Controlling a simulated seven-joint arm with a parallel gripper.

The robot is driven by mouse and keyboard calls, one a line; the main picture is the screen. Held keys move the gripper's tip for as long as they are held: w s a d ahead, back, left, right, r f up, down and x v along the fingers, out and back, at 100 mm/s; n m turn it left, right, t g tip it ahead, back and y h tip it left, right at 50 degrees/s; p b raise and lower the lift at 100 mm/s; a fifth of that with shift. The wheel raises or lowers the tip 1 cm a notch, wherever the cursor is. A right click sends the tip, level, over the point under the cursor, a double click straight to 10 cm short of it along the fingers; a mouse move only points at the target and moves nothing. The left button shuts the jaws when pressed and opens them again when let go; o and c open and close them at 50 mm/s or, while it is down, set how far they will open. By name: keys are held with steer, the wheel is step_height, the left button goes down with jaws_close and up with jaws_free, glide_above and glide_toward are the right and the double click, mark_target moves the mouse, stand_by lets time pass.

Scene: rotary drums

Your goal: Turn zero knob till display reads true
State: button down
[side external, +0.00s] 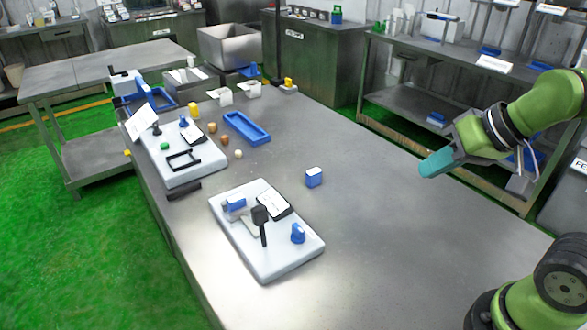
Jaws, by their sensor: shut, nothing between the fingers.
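In the side external view, a light grey panel (285,262) lies on the near part of the table. It carries a blue knob (298,233) at its right, a black upright post (262,222), a blue-and-white block (235,204) and a dark-framed white plate (274,204). A second light panel (196,175) farther back has a small blue knob (184,123), a green button and a black frame. I cannot tell which knob is the zero knob, and no display reading is legible. My gripper (432,168), with teal fingers, is shut and empty, raised at the right, away from both panels.
A small blue-and-white box (314,177) stands right of the near panel. A blue tray (246,129) and several small yellow and brown pieces lie farther back. A black bar (184,191) lies near the left edge.

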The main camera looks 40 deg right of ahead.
steer(key=c, duration=1.5)
jaws_free()
steer(key=shift+a+f, duration=0.15)
steer(key=shift+a, duration=0.1)
steer(key=shift+c, duration=0.2)
steer(key=o, duration=0.4)
steer(key=shift+w+a+f+n+g+y, duration=0.25)
steer(key=shift+w+a+f+g, duration=0.1)
steer(key=shift+w+a, duration=0.15)
steer(key=shift+w+a+f+n+g+y, duration=0.15)
steer(key=shift+w+a+f+n+g, duration=0.1)
steer(key=shift+w+a+g, duration=0.15)
steer(key=n+g+h, duration=0.3)
steer(key=g, duration=0.3)
glide_above(298, 227)
step_height(298, 227, down, 2)
step_height(298, 227, down, 16)
steer(key=shift+f, duration=0.2)
jaws_close()
